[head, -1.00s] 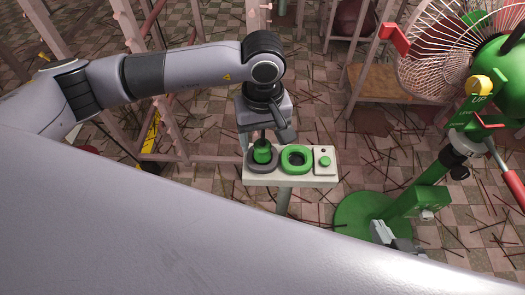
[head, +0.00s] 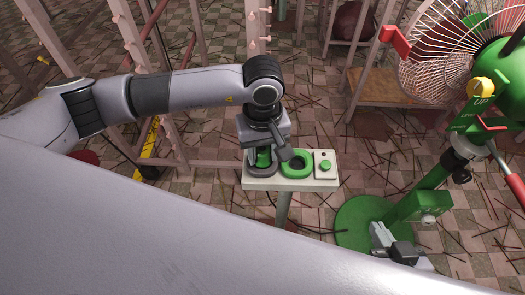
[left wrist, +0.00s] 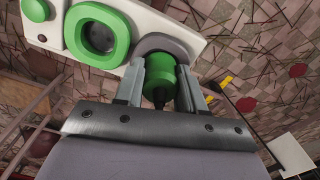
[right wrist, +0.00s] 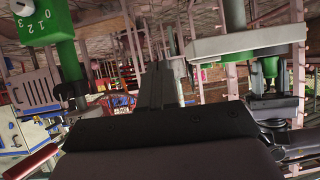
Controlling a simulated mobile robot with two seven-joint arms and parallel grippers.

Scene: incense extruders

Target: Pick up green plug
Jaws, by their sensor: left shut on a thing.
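The green plug (head: 264,157) sits upright at the left end of a small white panel (head: 290,184), in a dark grey ring (head: 262,171). My left gripper (head: 265,156) comes down over it from above. In the left wrist view, the two fingers are on either side of the green plug (left wrist: 160,82), shut on it, and the grey ring (left wrist: 172,43) lies just beyond the fingertips. My right gripper (right wrist: 165,66) shows in the right wrist view with its fingers together and nothing visible between them.
A green ring socket (head: 296,164) and a small box with a green button (head: 326,166) are on the panel beside the plug. A green stand with a wire fan cage (head: 430,50) stands to the right. Pink posts rise behind the panel.

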